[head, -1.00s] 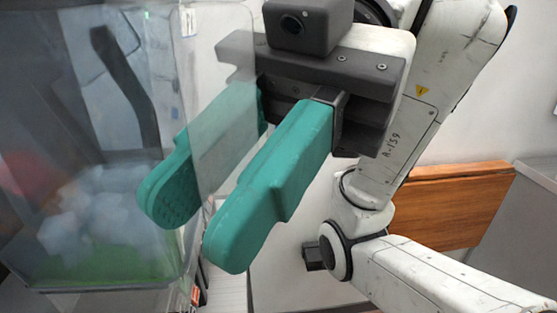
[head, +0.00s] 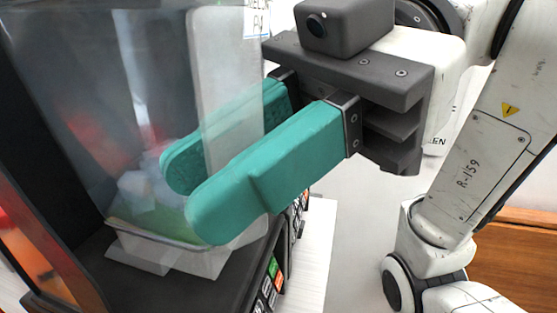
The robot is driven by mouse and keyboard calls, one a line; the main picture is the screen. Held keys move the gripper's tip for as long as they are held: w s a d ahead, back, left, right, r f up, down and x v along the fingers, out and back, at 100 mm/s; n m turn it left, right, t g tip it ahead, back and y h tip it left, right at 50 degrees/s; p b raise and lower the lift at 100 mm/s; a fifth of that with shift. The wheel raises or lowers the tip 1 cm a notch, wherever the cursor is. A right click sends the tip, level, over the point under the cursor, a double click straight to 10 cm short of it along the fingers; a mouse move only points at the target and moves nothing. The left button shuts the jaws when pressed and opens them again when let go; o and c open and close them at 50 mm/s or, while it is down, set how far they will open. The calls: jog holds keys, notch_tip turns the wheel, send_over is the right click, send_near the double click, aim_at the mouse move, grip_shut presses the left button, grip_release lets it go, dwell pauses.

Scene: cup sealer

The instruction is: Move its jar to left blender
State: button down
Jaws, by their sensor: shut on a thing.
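The jar (head: 172,95) is a translucent container in the left half of the head view. It holds pale ice-like cubes and a green layer at its bottom. My gripper (head: 194,196) has two teal fingers, one on each side of the jar's clear upright handle strip (head: 224,60), and is shut on it. The jar looks slightly tilted in the picture. Its pale foot (head: 165,252) is over or on the dark top of a blender base (head: 215,292); I cannot tell whether they touch. The fingers hide part of the jar's lower right side.
The base has a front panel with coloured buttons (head: 275,278). A dark frame with an orange panel (head: 40,262) stands close on the left. A white surface (head: 318,240) lies to the right of the base. A brown wooden piece (head: 515,255) is at the lower right.

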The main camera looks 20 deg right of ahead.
aim_at(167, 133)
jog(key=shift+w+a+f+b, duration=0.1)
jog(key=shift+w+a+b, duration=0.05)
jog(key=shift+w+a, duration=0.6)
jog(key=shift+w+a+b, duration=0.1)
jog(key=shift+w+a, duration=0.5)
jog(key=shift+a, duration=0.4)
jog(key=shift+w+a+f+b, duration=0.1)
jog(key=shift+w+a+b, duration=0.05)
jog(key=shift+w+a, duration=0.6)
jog(key=shift+a+f+b, duration=0.1)
jog(key=shift+f+b, duration=0.2)
jog(key=shift+f, duration=0.1)
jog(key=shift+s, duration=0.1)
jog(key=shift+a+r, duration=0.1)
jog(key=shift+r, duration=0.1)
jog(key=shift+w+f+b, duration=0.2)
jog(key=shift+f+b, duration=0.4)
jog(key=shift+f, duration=0.75)
dwell(1.3)
jog(key=c, duration=0.8)
grip_release()
jog(key=shift+c, duration=0.2)
jog(key=shift+f, duration=0.2)
jog(key=v, duration=1)
jog(key=shift+d+r+b, duration=0.3)
jog(key=shift+r+b, duration=0.05)
jog(key=shift+b, duration=0.05)
